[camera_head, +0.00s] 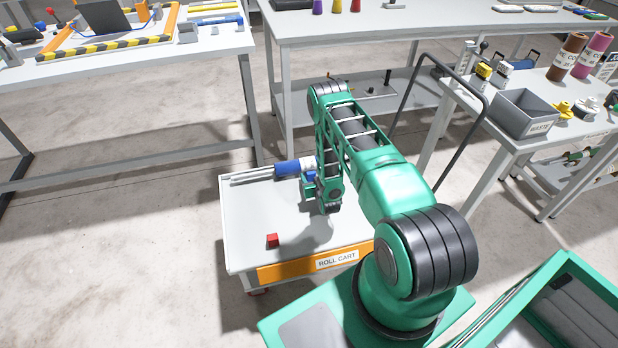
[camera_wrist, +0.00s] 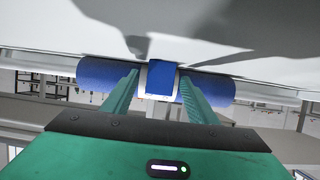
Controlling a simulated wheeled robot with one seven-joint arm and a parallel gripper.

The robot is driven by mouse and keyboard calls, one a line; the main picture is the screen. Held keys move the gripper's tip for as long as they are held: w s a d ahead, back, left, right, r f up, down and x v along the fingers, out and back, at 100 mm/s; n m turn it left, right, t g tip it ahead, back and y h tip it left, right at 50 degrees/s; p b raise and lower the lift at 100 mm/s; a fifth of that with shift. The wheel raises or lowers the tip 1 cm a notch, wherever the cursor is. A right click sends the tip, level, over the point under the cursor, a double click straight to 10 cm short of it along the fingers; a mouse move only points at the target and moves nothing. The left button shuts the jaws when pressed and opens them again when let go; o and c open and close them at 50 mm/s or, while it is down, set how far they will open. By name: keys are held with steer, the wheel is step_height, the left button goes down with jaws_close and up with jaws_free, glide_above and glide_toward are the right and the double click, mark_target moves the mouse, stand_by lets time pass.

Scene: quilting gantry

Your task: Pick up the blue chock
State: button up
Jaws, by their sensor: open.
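A small blue block, the blue chock (camera_wrist: 163,78), sits at the middle of a blue roll (camera_wrist: 103,76) in the wrist view, in front of a white band on it. My gripper (camera_wrist: 159,76) is open, with one green finger on each side of the chock. A visible gap to the chock remains at the left finger; contact at the right finger is unclear. In the head view, the blue roll (camera_head: 287,168) lies along the cart's back left, and my gripper (camera_head: 307,186) is beside it. My arm largely hides the chock there.
The roll cart (camera_head: 240,215) has a pale top with a red block (camera_head: 272,240) near its front edge. Metal rods (camera_head: 250,176) extend left from the blue roll. Workbenches stand behind, and a grey waste bin (camera_head: 525,115) is on the right bench.

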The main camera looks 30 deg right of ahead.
steer(key=shift+c, duration=0.7)
steer(key=shift+w, duration=0.1)
steer(key=c, duration=1)
steer(key=shift+c, duration=0.2)
